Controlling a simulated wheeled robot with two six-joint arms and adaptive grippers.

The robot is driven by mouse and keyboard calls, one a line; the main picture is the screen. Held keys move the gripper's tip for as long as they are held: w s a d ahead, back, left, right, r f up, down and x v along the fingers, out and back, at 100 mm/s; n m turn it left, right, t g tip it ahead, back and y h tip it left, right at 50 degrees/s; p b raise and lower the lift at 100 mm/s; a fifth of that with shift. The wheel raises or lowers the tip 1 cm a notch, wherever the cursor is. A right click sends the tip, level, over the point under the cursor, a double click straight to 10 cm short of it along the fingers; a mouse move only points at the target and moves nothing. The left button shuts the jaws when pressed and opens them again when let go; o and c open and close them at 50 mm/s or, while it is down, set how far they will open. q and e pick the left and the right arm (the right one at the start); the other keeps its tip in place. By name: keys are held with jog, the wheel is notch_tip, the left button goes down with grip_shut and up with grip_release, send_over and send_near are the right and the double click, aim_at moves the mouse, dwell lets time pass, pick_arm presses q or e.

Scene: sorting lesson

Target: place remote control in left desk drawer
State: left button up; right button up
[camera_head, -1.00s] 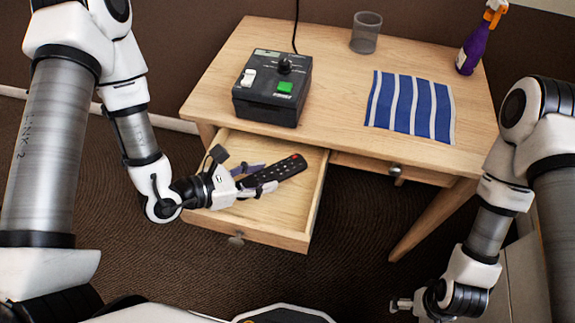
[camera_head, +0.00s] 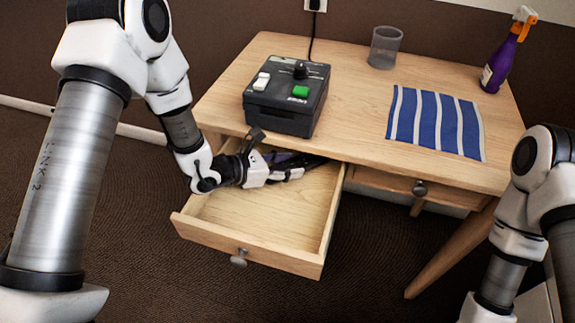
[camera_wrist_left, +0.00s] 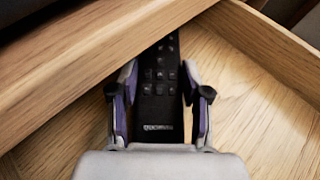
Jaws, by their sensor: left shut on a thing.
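The left desk drawer (camera_head: 250,223) is pulled open, with a bare wooden floor. My left gripper (camera_head: 290,170) is inside the drawer's outline, near its back, just below the desk top's front edge. It is shut on the black remote control (camera_wrist_left: 157,100), whose buttons show between the fingers in the left wrist view. In the head view the remote control (camera_head: 307,161) is dark and mostly hidden by the gripper and the desk edge. I cannot tell whether it touches the drawer floor. My right gripper is outside the view.
On the desk (camera_head: 350,105) stand a black control box (camera_head: 285,110) with a green button, a grey cup (camera_head: 385,48) and a purple spray bottle (camera_head: 503,55). A blue striped cloth (camera_head: 436,120) lies at the right. The right drawer (camera_head: 385,183) is closed.

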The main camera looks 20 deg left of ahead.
pick_arm(q)
jog(key=shift+s+f, duration=0.1)
jog(key=shift+f, duration=0.05)
jog(key=o, duration=1.2)
jog(key=shift+r, duration=0.4)
jog(key=p+v, duration=0.2)
jog(key=v, duration=0.9)
jog(key=shift+a, duration=0.1)
jog(key=shift+s+a, duration=0.2)
jog(key=shift+s, duration=0.15)
